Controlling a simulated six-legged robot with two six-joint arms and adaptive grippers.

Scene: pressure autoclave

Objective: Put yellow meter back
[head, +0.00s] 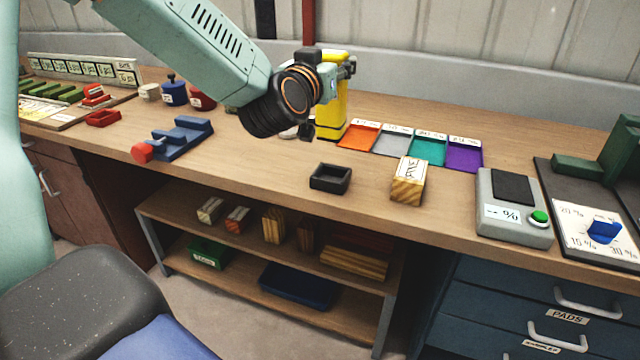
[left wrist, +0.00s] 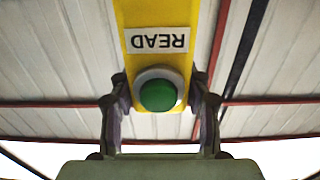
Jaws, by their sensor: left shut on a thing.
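The yellow meter (head: 333,108) is a tall yellow block above the back of the bench, partly hidden by my left gripper (head: 343,68). In the left wrist view the yellow meter (left wrist: 158,45) shows a white READ label, upside down in the picture, and a green round button. My left gripper (left wrist: 160,108) is shut on it, with one finger at each side of the button. I cannot tell whether the meter's base touches the bench. My right gripper is in neither view.
Orange (head: 359,136), grey, teal and purple trays lie in a row right of the meter. A black open box (head: 330,178), a wooden block (head: 408,182) and a grey device with a green button (head: 514,207) stand nearer the front. A blue stepped block (head: 180,138) is at left.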

